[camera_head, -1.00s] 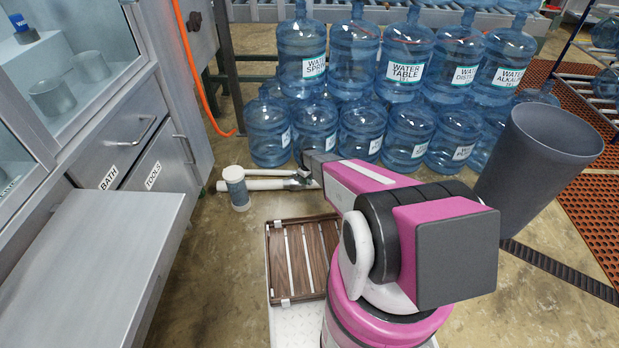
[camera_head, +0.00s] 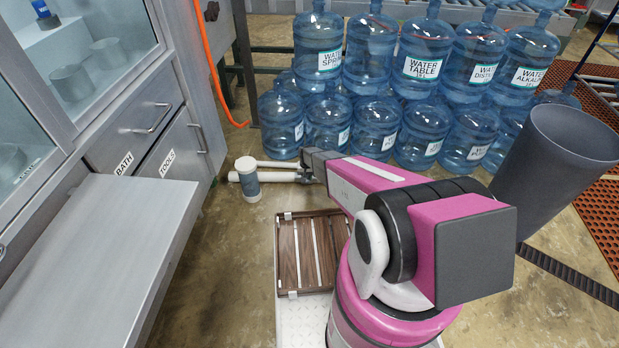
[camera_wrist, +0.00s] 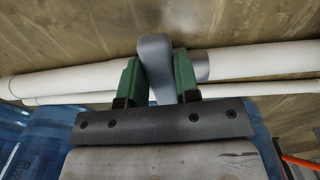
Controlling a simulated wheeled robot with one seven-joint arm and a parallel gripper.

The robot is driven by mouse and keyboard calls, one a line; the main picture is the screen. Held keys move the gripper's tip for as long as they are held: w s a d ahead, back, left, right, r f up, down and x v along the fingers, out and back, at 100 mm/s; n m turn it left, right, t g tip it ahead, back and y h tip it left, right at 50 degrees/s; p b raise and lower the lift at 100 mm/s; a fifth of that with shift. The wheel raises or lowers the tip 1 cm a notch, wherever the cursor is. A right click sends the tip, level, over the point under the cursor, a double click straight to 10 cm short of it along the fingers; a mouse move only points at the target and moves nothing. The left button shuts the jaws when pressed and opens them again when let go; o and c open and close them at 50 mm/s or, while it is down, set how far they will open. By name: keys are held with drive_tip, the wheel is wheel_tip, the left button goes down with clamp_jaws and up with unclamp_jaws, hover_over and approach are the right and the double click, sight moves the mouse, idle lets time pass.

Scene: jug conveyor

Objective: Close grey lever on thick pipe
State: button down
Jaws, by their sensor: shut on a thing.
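In the wrist view, the grey lever (camera_wrist: 155,68) stands between the two green fingers of my gripper (camera_wrist: 157,82), which are shut on it. The lever sits at the thick white pipe (camera_wrist: 262,60), with a grey collar just right of the fingers. A thinner white pipe (camera_wrist: 80,98) runs alongside, partly hidden behind the fingers. In the head view, the white pipes (camera_head: 275,176) lie low near the floor, left of my arm's end. My gripper and the lever are too small and covered to make out there.
A white and grey cylinder (camera_head: 248,180) stands at the pipes' left end. Blue water jugs (camera_head: 375,125) are stacked behind the pipes. A slatted wooden crate (camera_head: 287,255) lies in front. A metal cabinet (camera_head: 130,230) is at left, and a dark bin (camera_head: 560,160) at right.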

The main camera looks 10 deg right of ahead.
drive_tip(key=shift+a+m, duration=0.25)
drive_tip(key=shift+m, duration=0.05)
drive_tip(key=c, duration=0.8)
unclamp_jaws()
drive_tip(key=shift+c, duration=0.2)
drive_tip(key=shift+r, duration=0.1)
wheel_tip(320, 180, up, 11)
drive_tip(key=shift+f, duration=0.2)
drive_tip(key=s+d+r, duration=0.3)
drive_tip(key=s+r, duration=0.6)
drive_tip(key=r, duration=0.2)
drive_tip(key=s+d+r+n, duration=0.1)
drive_tip(key=s+d+r, duration=0.2)
drive_tip(key=s+r, duration=0.7)
drive_tip(key=s+d+r, duration=0.4)
drive_tip(key=s+r, duration=0.5)
drive_tip(key=r, duration=0.2)
drive_tip(key=shift+s+r, duration=0.3)
drive_tip(key=shift+s, duration=0.1)
